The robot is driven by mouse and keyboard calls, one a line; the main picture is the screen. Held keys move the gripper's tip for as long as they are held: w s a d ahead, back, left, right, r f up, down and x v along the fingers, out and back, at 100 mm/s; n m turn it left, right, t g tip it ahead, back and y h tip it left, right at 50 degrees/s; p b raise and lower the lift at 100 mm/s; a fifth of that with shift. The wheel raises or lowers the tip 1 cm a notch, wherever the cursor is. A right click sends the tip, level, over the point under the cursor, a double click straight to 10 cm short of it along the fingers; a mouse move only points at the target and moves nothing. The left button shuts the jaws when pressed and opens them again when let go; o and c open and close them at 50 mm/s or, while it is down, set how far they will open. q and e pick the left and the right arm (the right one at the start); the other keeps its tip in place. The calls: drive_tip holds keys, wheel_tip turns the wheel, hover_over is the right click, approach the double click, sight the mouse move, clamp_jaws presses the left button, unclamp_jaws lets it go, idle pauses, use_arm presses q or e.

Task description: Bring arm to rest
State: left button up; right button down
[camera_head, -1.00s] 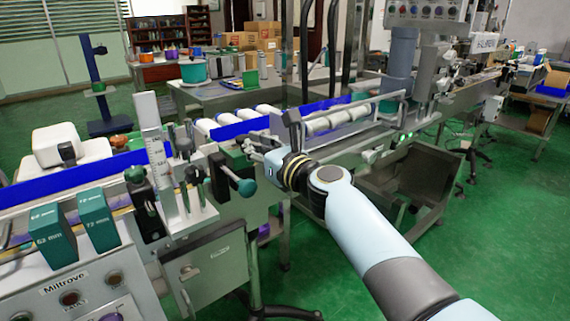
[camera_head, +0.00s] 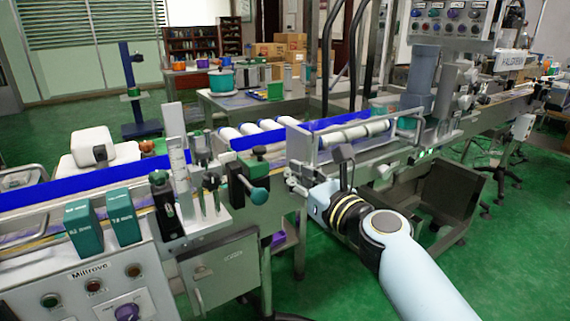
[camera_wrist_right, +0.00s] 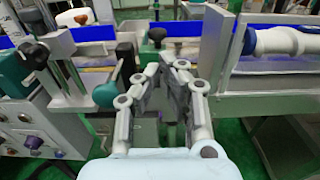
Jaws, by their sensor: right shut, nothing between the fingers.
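My right arm comes in from the lower right in the head view. Its gripper (camera_head: 294,181) is shut and empty, in front of the conveyor's near side, just right of a dark green knob (camera_head: 259,196). In the right wrist view the gripper's fingers (camera_wrist_right: 166,66) converge over the gap between the machine parts, with nothing between them. My left gripper is not in view.
White bottles (camera_head: 268,126) lie on the blue-edged conveyor; one white bottle (camera_wrist_right: 290,42) shows at right in the wrist view. Teal blocks (camera_head: 82,229) stand on the control panel at left. A grey open bin (camera_head: 452,203) is right of my arm. Green floor is clear at lower right.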

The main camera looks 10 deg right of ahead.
drive_tip(key=s+d+f+n+g+h, duration=0.1)
drive_tip(key=s+d+f+n+g, duration=0.2)
drive_tip(key=s+f, duration=0.75)
drive_tip(key=s+d+f+n+g+h, duration=0.1)
drive_tip(key=s+d+f+n+g, duration=0.15)
drive_tip(key=s+f, duration=0.8)
drive_tip(key=s+d+f+n+g+h, duration=0.2)
drive_tip(key=s+f+n+g, duration=0.25)
drive_tip(key=f, duration=1.05)
drive_tip(key=s+d+f+n+g+h, duration=0.1)
drive_tip(key=s+d+f+n+g, duration=0.1)
drive_tip(key=s+n, duration=0.5)
drive_tip(key=s+d+f+n+g+h, duration=0.1)
drive_tip(key=s+d+f+n, duration=0.3)
drive_tip(key=s, duration=1)
drive_tip(key=s+d+f+n+g+h, duration=0.1)
drive_tip(key=s+d+f+n+g, duration=0.2)
drive_tip(key=s+f+n, duration=0.5)
drive_tip(key=s+n, duration=0.2)
drive_tip(key=n, duration=0.1)
drive_tip(key=shift+s+d, duration=0.2)
drive_tip(key=shift+w, duration=0.15)
